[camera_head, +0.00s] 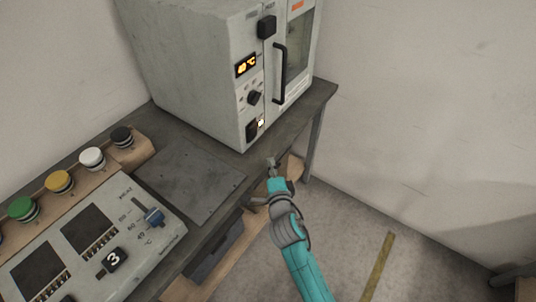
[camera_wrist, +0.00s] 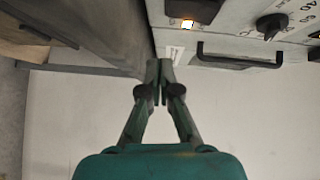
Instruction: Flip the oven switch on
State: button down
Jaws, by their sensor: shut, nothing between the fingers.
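The oven (camera_head: 195,65) is a grey box with a door, standing on the dark bench. Low on its front panel is a dark switch block (camera_head: 251,131) beside a small lit spot (camera_head: 261,122). My gripper (camera_head: 271,163) is below and right of the switch, apart from it, near the bench's front edge. In the wrist view my fingers (camera_wrist: 160,72) are together with nothing between them. A dark block (camera_wrist: 200,9) and a glowing spot (camera_wrist: 187,23) show above the fingertips there. I cannot tell the switch's position.
The oven has a lit display (camera_head: 246,65), a dark knob (camera_head: 254,98) and a black door handle (camera_head: 279,73). A control panel (camera_head: 95,250) with a blue-tipped slider (camera_head: 154,216) and several coloured buttons are at left. A flat grey plate (camera_head: 190,180) lies between. Floor at right is mostly clear.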

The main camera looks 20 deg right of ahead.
jog(key=shift+s+a+f, duration=0.1)
jog(key=shift+s+a, duration=0.05)
jog(key=shift+s, duration=0.85)
jog(key=shift+s+a+f, duration=0.1)
jog(key=shift+s+a, duration=0.05)
jog(key=shift+s, duration=0.8)
jog(key=s+f+n+g+y, duration=0.1)
jog(key=s+f+n, duration=0.3)
jog(key=s, duration=0.8)
jog(key=s+f+n+y, duration=0.2)
jog(key=s+n, duration=0.4)
jog(key=s, duration=0.6)
jog(key=s+r+n, duration=0.4)
jog(key=s+r, duration=0.1)
jog(key=s, duration=0.4)
jog(key=s+r+n+g, duration=0.1)
jog(key=s+r+n, duration=0.3)
jog(key=s, duration=0.6)
jog(key=shift+d+r+n, duration=0.4)
jog(key=shift+r, duration=0.05)
